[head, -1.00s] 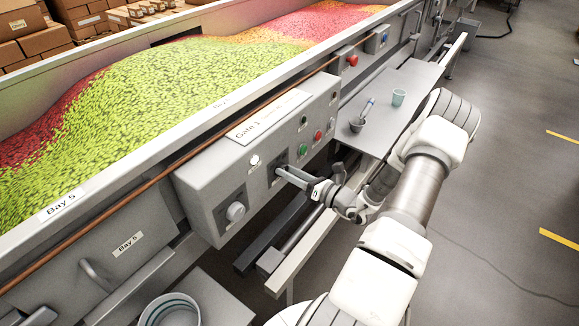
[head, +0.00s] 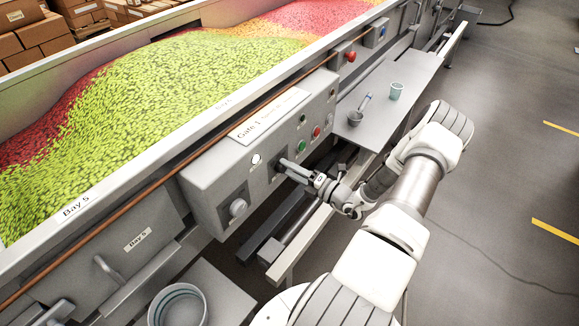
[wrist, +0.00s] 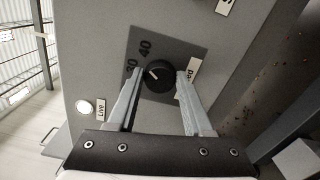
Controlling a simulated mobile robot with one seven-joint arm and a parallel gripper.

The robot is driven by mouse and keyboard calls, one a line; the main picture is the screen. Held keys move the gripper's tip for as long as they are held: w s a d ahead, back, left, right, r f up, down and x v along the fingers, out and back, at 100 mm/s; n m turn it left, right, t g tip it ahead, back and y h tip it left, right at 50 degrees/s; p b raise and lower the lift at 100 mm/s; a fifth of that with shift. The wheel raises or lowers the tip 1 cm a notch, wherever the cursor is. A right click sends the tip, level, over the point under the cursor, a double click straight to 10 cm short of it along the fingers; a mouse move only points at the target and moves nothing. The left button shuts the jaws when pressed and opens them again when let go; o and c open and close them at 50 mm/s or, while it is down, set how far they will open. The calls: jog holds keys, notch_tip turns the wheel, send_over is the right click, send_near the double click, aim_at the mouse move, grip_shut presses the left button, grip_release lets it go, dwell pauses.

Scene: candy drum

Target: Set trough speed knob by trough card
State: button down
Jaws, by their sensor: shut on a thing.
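A round black knob (wrist: 159,77) with a white pointer mark sits on a dark dial plate (wrist: 186,53) in the wrist view. The numbers 30 and 40 show left of and above the knob; the pointer leans up-left toward them, its exact reading unclear. My gripper (wrist: 160,74) is shut on this knob, one finger on each side.
Green (head: 301,146) and red (head: 316,132) buttons are to the right. A shelf (head: 372,125) holds a cup (head: 396,91). The candy trough (head: 150,105) runs behind. Floor at right is clear.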

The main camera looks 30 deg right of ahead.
jog(key=shift+m, duration=1)
jog(key=shift+f, duration=0.1)
jog(key=shift+c, duration=1.6)
grip_release()
jog(key=v, duration=1.7)
jog(key=shift+s+p, duration=0.2)
jog(key=shift+p, duration=0.1)
jog(key=shift+d, duration=0.1)
